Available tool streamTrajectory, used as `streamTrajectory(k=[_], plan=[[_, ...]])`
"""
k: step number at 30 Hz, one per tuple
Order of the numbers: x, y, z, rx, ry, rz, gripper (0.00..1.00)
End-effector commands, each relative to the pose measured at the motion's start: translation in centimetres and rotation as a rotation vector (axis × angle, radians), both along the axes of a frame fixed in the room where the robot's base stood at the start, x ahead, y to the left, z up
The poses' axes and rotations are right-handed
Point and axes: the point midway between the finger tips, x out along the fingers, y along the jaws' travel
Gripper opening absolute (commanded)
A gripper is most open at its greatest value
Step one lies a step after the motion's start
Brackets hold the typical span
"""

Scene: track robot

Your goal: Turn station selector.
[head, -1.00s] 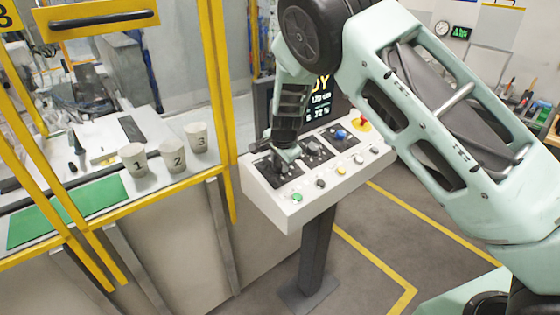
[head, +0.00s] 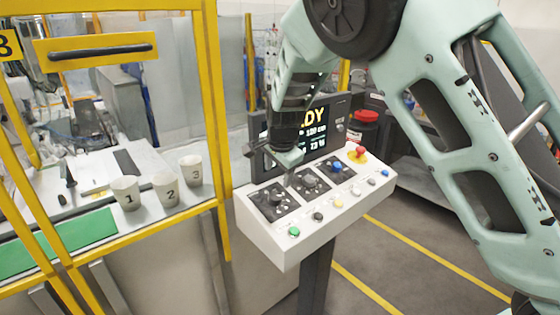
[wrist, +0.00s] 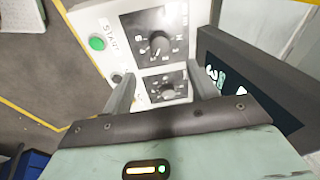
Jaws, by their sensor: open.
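The white control console (head: 290,248) carries a row of dark dial plates. The left plate has a black rotary knob (head: 275,199) with markings around it; in the wrist view this knob (wrist: 158,43) sits beyond my fingertips, beside the green button labelled START. The middle plate has another dark knob (head: 310,181), which shows between my fingers in the wrist view (wrist: 166,90). The right plate has a blue knob (head: 337,168). Plate titles are too small to read, so I cannot tell which is the station selector. My gripper (head: 280,165) is open and empty above the left and middle plates.
A green button (head: 294,231) and several other buttons line the console's front. A red emergency stop (head: 358,153) is at its right end. A display screen (head: 312,130) stands close behind my gripper. Numbered cups (head: 166,189) stand at left behind the yellow frame.

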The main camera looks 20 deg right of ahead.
Motion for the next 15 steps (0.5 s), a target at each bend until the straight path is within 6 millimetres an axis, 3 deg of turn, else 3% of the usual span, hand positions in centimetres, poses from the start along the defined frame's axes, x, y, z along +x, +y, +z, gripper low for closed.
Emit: streamTrajectory(k=[7,15], plan=[[-1.7,0.2,4.3,0.001,-0.001,0.002,0.59],[-2.3,0.2,6.0,0.000,0.001,-0.001,0.59]])
